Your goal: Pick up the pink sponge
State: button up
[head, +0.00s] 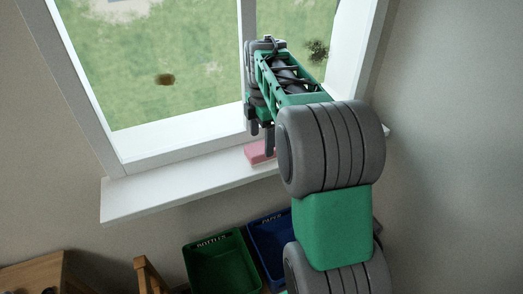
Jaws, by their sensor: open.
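The pink sponge (256,153) lies on the white window sill (150,197), near the window frame. Part of it is hidden behind my arm and gripper. My gripper (261,143) points down with its dark fingers just above or beside the sponge. The fingers are apart and hold nothing that I can see. I cannot tell from this view whether a fingertip touches the sponge.
The window frame (180,152) stands right behind the sponge. A green bin (218,265) and a blue bin (268,240) stand below the sill. Wooden furniture (35,275) is at the lower left. The sill's left part is clear.

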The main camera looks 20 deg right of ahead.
aim_at(262, 147)
notch_tip(262, 147, down, 4)
jog(key=shift+w+f+p, duration=0.1)
jog(key=shift+f+p, duration=0.05)
jog(key=shift+p, duration=0.25)
jog(key=shift+c, duration=0.3)
jog(key=c, duration=1.4)
